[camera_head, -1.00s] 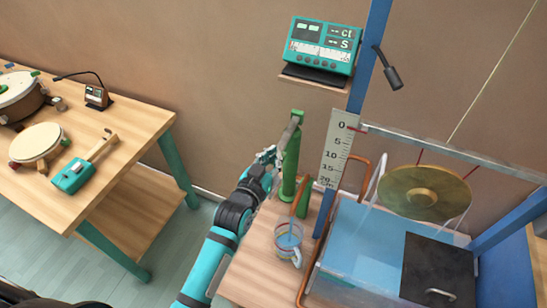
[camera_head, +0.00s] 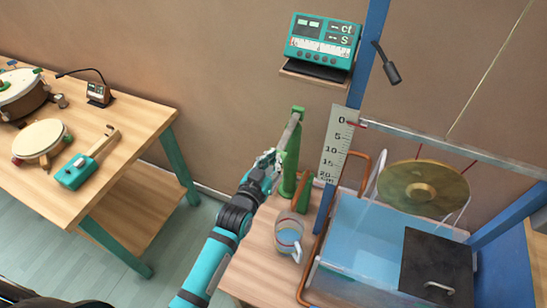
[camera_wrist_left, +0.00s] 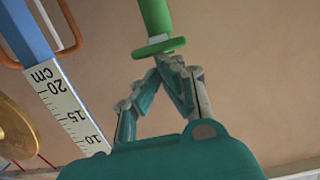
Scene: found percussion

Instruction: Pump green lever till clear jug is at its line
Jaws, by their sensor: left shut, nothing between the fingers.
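The green pump (camera_head: 291,165) stands upright on the wooden bench, left of the ruler, with a greyish lever part at its top. The clear jug (camera_head: 289,238) stands on the bench in front of it, with a red line around it and bluish water low inside. My left gripper (camera_head: 272,160) is at the pump's left side, its fingers shut and empty. In the left wrist view, the fingertips (camera_wrist_left: 170,62) meet close to a flanged green grip (camera_wrist_left: 155,22); I cannot tell whether they touch it. My right gripper is out of view.
A water tank (camera_head: 345,222) with a dark lid (camera_head: 437,268) and a hanging gong (camera_head: 423,190) stands to the right. A copper pipe (camera_head: 318,245) runs between jug and tank. A ruler (camera_head: 337,145) stands behind. A teal counter (camera_head: 321,42) sits above.

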